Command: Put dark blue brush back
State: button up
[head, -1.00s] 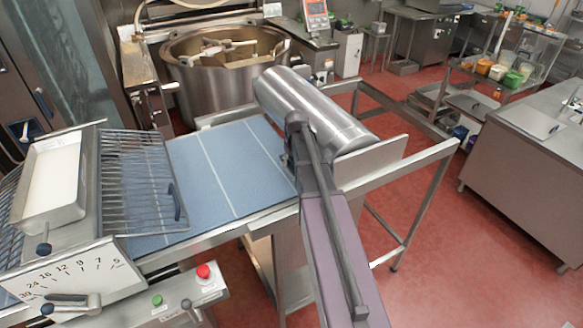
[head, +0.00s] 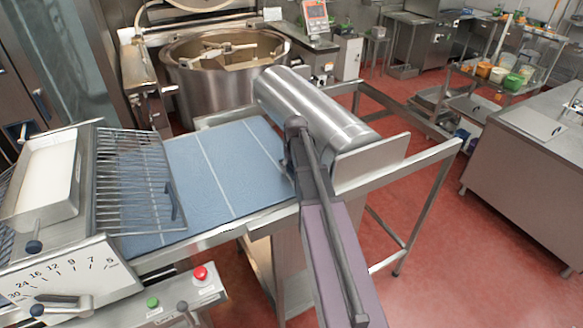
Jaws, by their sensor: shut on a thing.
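I cannot make out a dark blue brush in the head view. My gripper does not show; a purple-grey link with a dark rod, which looks like part of my arm, runs up from the bottom edge to the steel roller (head: 315,108). It covers part of the roller and the right end of the blue belt (head: 215,165). Whatever is at its far end is hidden. The belt's bare part is clear.
A dough machine with a wire guard (head: 130,180) and flour tray (head: 45,180) stands left. A mixing kettle (head: 205,90) is behind the belt. A steel counter (head: 530,165) and a cart (head: 490,80) with coloured tubs stand right. Red floor (head: 430,250) lies free between.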

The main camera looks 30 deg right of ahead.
jog(key=shift+f, duration=0.2)
jog(key=o, duration=0.9)
jog(key=shift+o, duration=0.2)
jog(key=shift+r, duration=0.25)
jog(key=r+p, duration=0.4)
jog(key=s+r+p, duration=0.1)
jog(key=r+p, duration=0.6)
jog(key=p, duration=0.1)
jog(key=shift+s+r, duration=0.4)
jog(key=s+a+g, duration=0.1)
jog(key=s+a, duration=1.7)
jog(key=a, duration=0.3)
jog(key=shift+a+f+g, duration=0.15)
jog(key=shift+a+g, duration=0.05)
jog(key=shift+g, duration=0.2)
